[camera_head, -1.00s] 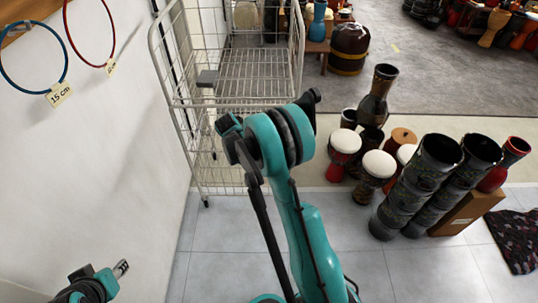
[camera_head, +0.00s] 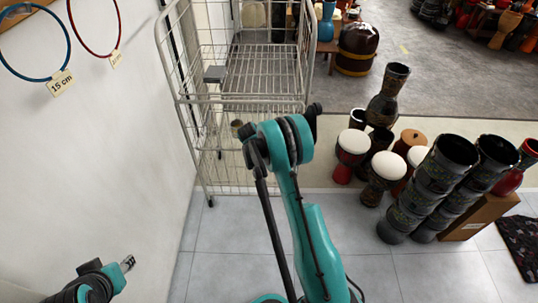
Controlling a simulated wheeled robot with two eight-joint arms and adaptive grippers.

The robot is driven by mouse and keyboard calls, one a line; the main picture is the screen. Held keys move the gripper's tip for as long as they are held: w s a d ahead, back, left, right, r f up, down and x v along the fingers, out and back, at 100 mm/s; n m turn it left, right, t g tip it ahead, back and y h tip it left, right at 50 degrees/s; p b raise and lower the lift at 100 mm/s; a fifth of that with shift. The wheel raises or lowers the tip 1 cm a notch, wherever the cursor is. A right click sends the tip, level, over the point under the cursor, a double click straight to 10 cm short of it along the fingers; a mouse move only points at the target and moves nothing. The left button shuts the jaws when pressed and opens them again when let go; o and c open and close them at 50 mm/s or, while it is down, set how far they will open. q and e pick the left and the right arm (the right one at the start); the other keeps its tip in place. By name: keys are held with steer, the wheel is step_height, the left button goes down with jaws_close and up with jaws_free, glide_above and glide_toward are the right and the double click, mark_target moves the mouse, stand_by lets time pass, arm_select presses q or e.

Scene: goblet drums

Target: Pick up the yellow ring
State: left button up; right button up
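No yellow ring shows in this view. A blue ring (camera_head: 70,47) hangs on the white wall at the upper left, with a "15 cm" tag. A red ring (camera_head: 118,30) hangs to its right with its own smaller tag. My teal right arm rises through the middle of the picture, bent at a joint in front of the wire cart. Part of my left arm shows in the lower left corner.
A wire cart (camera_head: 262,75) stands against the wall behind my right arm. White-topped drums (camera_head: 352,142) and tall dark drums (camera_head: 440,170) crowd the right, beside a brown box (camera_head: 478,216). A patterned cloth (camera_head: 520,245) lies at the right edge. The tiled floor (camera_head: 350,275) is mostly clear.

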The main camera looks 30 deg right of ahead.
steer(key=shift+d+f, duration=0.2)
steer(key=shift+f, duration=0.15)
jaws_close()
steer(key=s+a+r+p, duration=0.2)
steer(key=a+r+p, duration=0.3)
steer(key=a, duration=0.8)
step_height(320, 180, up, 3)
steer(key=shift+s+a+r, duration=0.1)
steer(key=shift+s+a, duration=0.15)
steer(key=shift+a, duration=0.15)
